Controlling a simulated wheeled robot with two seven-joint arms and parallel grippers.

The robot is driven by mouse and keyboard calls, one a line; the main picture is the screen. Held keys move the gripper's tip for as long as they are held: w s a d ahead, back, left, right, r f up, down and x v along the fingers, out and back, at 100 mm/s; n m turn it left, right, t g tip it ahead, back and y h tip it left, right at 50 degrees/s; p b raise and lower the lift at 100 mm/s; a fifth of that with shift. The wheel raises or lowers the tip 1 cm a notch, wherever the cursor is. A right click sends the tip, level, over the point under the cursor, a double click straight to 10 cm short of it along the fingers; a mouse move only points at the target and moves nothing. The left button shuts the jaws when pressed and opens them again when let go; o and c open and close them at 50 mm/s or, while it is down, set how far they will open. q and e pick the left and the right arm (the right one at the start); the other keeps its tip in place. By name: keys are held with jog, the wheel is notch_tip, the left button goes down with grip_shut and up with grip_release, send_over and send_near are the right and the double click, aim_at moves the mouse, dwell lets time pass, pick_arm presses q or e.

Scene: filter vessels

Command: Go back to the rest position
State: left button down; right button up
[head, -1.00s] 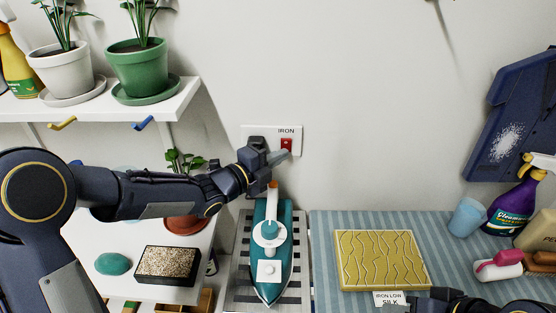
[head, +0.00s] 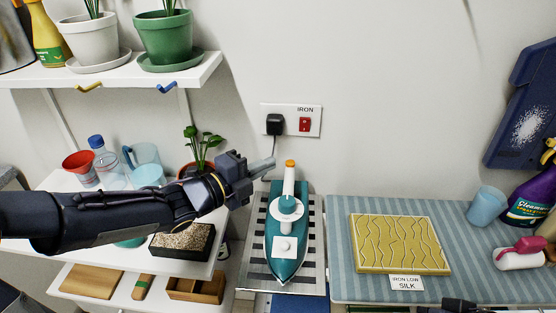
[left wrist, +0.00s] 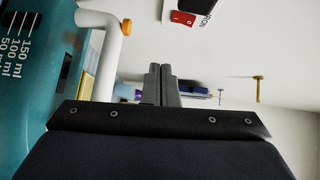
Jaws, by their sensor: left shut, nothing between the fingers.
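My left gripper (head: 262,164) is shut and empty. In the head view it is left of the teal iron (head: 287,243) and below the wall socket, apart from both. In the left wrist view its two fingers (left wrist: 161,75) are pressed together, with the iron (left wrist: 30,70) and its white handle at the left. The red switch (head: 305,124) labelled IRON sits on the white wall plate. It also shows in the left wrist view (left wrist: 183,18). Only a dark bit of my right arm shows at the head view's bottom right edge; its fingers cannot be made out.
The iron stands on a striped metal rest (head: 250,270). A folded yellow cloth (head: 400,243) lies on the blue striped board (head: 480,280). Shelves at the left hold flower pots (head: 165,38), cups (head: 78,168) and a bottle. A purple spray bottle (head: 525,205) stands at the right.

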pick_arm(q)
jog(key=shift+s+a, duration=0.25)
dwell(0.3)
jog(key=s+a+f+n+g+y, duration=0.1)
jog(key=s+a+n+y, duration=0.4)
jog(key=a+n, duration=0.35)
jog(key=s+a+f+n+y, duration=0.2)
jog(key=s+a+n+y, duration=0.2)
jog(key=a+n+y, duration=0.35)
jog(key=s+d+f+n+g+h, duration=0.1)
jog(key=s+f+n+g+h, duration=0.1)
jog(key=s+n, duration=0.4)
jog(key=s+d+f+n+g+h, duration=0.2)
jog(key=s+n, duration=0.4)
jog(key=s, duration=0.5)
jog(key=shift+s+d+f+g+p, duration=0.15)
jog(key=shift+s+f+g+p, duration=0.15)
jog(key=shift+f+g, duration=0.6)
